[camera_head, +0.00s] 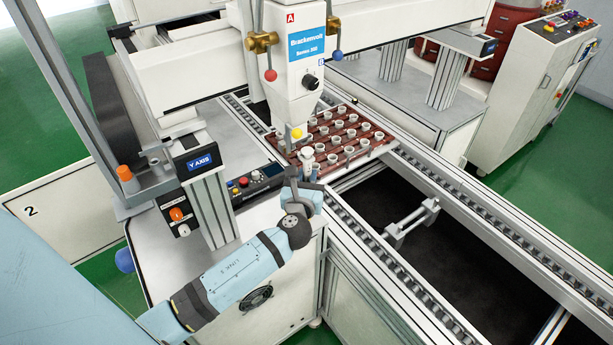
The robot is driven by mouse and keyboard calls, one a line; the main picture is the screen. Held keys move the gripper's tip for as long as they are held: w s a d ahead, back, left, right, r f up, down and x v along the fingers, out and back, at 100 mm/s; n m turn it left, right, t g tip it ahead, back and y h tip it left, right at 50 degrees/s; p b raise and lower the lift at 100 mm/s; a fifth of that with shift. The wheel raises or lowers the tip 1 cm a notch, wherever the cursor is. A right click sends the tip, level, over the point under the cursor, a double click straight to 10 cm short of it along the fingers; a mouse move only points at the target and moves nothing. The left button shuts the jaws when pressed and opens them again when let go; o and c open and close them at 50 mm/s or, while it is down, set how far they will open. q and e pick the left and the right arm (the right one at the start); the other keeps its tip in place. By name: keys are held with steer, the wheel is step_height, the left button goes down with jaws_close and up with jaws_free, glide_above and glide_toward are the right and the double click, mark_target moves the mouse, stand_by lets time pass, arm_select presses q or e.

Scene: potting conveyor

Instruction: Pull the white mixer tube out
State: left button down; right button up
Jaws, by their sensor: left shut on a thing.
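The white dispensing head (291,70) stands over the near corner of a brown tray (385,147), with a yellow knob (297,133) low on its front. My left arm reaches in from the lower left, and my left gripper (304,168) is at the tray's near edge, just below the head. It is shut on a small white piece, apparently the white mixer tube (307,155). The gripper hides part of it. I cannot tell whether the tube still touches the head. My right gripper is not in view.
The tray holds several small white cups (340,139) close to the gripper. A black control box (256,184) with buttons and the Y-axis post (207,190) stand left of it. Conveyor rails (470,225) run to the right, around a dark open gap.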

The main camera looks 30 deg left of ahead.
arm_select(q)
steer(key=shift+s+d, duration=0.1)
steer(key=shift+d, duration=0.05)
steer(key=shift+s+d+p, duration=0.2)
steer(key=shift+s+d, duration=0.05)
steer(key=shift+d, duration=0.4)
steer(key=shift+s+d+p, duration=0.15)
steer(key=shift+s+d, duration=0.1)
steer(key=shift+d, duration=0.35)
